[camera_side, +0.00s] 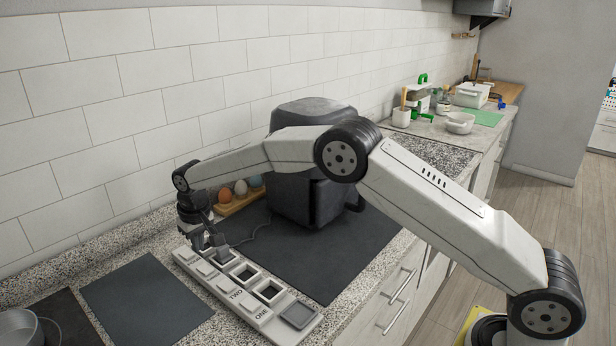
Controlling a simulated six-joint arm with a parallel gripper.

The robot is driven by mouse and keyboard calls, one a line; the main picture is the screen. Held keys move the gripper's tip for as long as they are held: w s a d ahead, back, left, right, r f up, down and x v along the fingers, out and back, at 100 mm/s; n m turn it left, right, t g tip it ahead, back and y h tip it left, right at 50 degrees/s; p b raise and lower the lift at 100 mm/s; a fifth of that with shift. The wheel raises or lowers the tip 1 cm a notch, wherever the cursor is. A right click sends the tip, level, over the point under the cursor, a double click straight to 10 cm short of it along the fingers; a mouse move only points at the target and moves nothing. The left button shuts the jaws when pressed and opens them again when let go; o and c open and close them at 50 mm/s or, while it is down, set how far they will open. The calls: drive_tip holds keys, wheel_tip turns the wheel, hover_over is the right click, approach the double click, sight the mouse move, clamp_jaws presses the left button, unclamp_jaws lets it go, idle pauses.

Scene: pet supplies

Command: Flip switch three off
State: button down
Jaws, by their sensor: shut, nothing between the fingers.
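A light grey switch panel (247,302) lies on the counter, running from the middle to the lower front. It carries several square switch frames and a row of small raised pads. The labels ONE and TWO are legible at its near end; any label for switch three is too small or hidden to read. My gripper (208,243) is black and points down over the far left end of the panel, with its fingers shut and empty. It hides part of the panel there. I cannot tell whether the fingertips touch a switch, or how switch three is set.
A black air fryer (312,196) stands on a dark mat (335,262) behind the panel. A wooden egg holder (238,205) sits by the wall. A dark board (147,300) and a metal pot (18,329) are at the left. A thin cable runs near my gripper.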

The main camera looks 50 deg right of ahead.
drive_tip(key=shift+r, duration=1)
drive_tip(key=shift+d, duration=0.1)
drive_tip(key=shift+s+d+r, duration=0.25)
drive_tip(key=shift+s+d, duration=0.05)
drive_tip(key=shift+s, duration=0.1)
drive_tip(key=s+d, duration=0.4)
drive_tip(key=s, duration=0.7)
drive_tip(key=s+d, duration=0.4)
drive_tip(key=s, duration=0.7)
drive_tip(key=s+d, duration=0.3)
drive_tip(key=s, duration=0.8)
drive_tip(key=shift+d+t, duration=0.4)
